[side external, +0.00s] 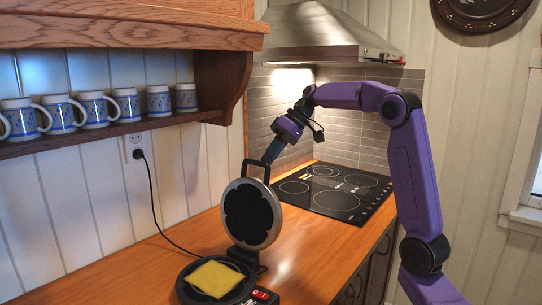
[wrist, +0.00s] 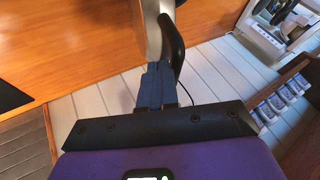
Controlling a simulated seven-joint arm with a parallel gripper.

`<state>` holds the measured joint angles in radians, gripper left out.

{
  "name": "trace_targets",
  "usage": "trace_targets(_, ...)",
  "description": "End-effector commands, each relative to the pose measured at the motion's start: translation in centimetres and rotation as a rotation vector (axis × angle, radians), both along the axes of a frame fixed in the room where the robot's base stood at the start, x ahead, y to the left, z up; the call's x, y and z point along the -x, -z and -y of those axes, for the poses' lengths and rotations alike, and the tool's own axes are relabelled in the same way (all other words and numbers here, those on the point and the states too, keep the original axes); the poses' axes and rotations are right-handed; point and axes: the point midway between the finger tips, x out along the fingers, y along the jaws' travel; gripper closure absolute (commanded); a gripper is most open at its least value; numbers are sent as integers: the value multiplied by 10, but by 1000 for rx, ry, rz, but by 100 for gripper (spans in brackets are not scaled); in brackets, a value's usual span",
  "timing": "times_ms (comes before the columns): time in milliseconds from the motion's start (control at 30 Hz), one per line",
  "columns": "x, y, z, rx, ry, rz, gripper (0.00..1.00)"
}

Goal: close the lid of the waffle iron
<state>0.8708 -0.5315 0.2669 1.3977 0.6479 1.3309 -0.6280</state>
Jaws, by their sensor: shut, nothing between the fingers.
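The waffle iron stands open on the wooden counter. Its round lid (side external: 252,214), silver-rimmed with a dark inner plate, is raised about upright. A black loop handle (side external: 250,164) sticks up from the lid's top. The black base (side external: 240,289) holds a yellow square piece (side external: 214,278). My gripper (side external: 270,158) is shut and empty, pointing down at the handle from the stove side. In the wrist view, the shut blue-grey fingers (wrist: 155,70) are beside the black handle (wrist: 175,48) and the lid's silver edge (wrist: 150,28). I cannot tell whether they touch the handle.
A black cooktop (side external: 335,192) lies behind, to the right. A shelf (side external: 120,128) with several blue-and-white mugs is on the left wall. A black cord runs from the wall outlet (side external: 136,146) toward the waffle iron. A range hood (side external: 320,38) hangs above.

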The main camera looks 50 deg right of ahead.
Motion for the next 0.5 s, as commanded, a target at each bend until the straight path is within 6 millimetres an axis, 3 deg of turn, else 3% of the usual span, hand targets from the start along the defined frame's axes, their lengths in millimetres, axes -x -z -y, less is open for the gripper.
trace_targets(333, 0, -2, -5, 16, -2, 2, 100)
trace_targets(500, 1, -8, -22, 73, -6, 9, 100)
